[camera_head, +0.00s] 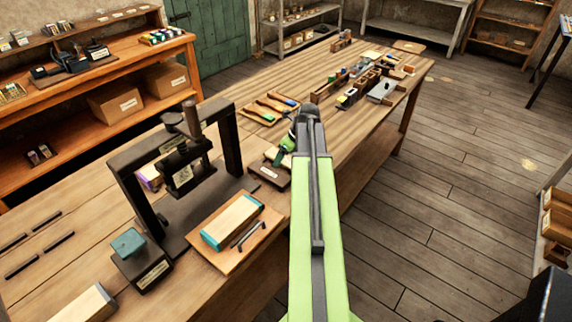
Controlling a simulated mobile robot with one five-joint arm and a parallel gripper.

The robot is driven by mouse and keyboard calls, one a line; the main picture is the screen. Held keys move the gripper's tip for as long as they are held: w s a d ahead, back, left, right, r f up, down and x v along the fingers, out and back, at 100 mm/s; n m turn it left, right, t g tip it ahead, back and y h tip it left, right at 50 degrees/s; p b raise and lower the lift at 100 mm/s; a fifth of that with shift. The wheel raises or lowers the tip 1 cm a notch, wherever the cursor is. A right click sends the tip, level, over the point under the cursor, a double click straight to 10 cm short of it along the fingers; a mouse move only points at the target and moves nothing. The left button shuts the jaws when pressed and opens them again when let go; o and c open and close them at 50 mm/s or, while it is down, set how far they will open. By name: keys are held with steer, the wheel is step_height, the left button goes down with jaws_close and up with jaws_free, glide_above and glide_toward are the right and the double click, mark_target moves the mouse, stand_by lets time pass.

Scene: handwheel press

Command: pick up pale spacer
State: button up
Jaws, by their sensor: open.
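A long pale block with teal ends (231,222) lies on a small wooden board with a dark handle, in front of the press. A second pale block (85,306) lies at the lower left, cut off by the picture edge. I cannot tell which one is the pale spacer. My gripper (282,155) is at the end of my green arm, right of the press, beyond the teal-ended block and apart from it. It is open, and I see nothing held in it. My wrist hides part of the bench behind it.
The dark handwheel press (229,140) stands upright on the wooden bench. A dark labelled block (268,174) is just below my gripper. A teal-topped block (128,243) stands left of the board. Several tools and blocks crowd the far bench end.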

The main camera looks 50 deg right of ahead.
mark_target(288, 159)
steer(key=c, duration=1.5)
steer(key=shift+r, duration=0.15)
steer(key=p+v, duration=0.2)
steer(key=w+p+v, duration=0.1)
steer(key=p+v, duration=0.2)
steer(key=shift+d+r, duration=0.2)
steer(key=shift+r, duration=0.1)
steer(key=s+d+r+p, duration=0.1)
steer(key=s+d, duration=0.1)
steer(key=s, duration=0.1)
steer(key=s+d+r+p, duration=0.1)
steer(key=s+r+p, duration=0.1)
steer(key=s, duration=0.1)
steer(key=s+d+r+p, duration=0.2)
steer(key=s, duration=0.1)
steer(key=shift+d, duration=0.3)
steer(key=shift+s, duration=0.1)
